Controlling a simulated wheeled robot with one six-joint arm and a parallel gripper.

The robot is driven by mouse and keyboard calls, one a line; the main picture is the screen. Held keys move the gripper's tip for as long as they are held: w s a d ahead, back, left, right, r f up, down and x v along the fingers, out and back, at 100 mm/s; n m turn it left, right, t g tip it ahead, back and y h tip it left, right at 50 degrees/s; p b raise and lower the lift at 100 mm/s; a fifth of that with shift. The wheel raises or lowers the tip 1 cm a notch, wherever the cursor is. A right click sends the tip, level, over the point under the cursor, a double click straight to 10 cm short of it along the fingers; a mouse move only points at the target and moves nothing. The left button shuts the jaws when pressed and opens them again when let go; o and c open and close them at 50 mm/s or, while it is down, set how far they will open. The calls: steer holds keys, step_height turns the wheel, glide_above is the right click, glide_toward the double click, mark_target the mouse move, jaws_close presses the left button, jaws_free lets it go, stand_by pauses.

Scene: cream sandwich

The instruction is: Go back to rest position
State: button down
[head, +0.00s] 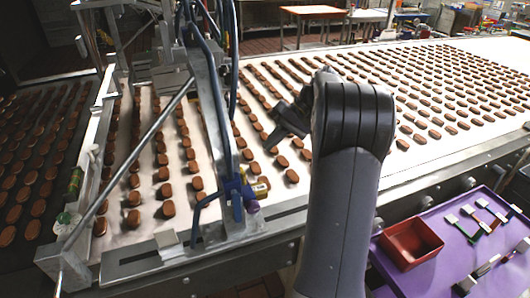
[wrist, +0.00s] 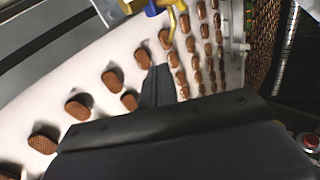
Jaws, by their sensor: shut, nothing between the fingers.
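My gripper (head: 286,128) is above the white conveyor belt (head: 225,165), near the middle of the head view. It is shut with nothing held. Its dark finger (wrist: 157,86) also shows in the wrist view, pointing over the belt among the brown biscuits. My grey arm hides part of the belt behind it in the head view. Rows of brown oval biscuits (head: 168,209) lie on the belt, and several show close up in the wrist view (wrist: 78,110).
A metal frame with blue hoses and a blue clamp (head: 237,194) stands over the belt, left of my gripper. A purple table (head: 447,262) at the lower right holds a red tray (head: 411,262) and several brushes. Metal rails edge the belt.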

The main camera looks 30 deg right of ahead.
steer(key=shift+w+v, duration=0.2)
steer(key=shift+v, duration=1.1)
steer(key=shift+w+v, duration=0.15)
steer(key=shift+v, duration=1.15)
steer(key=shift+d, duration=0.1)
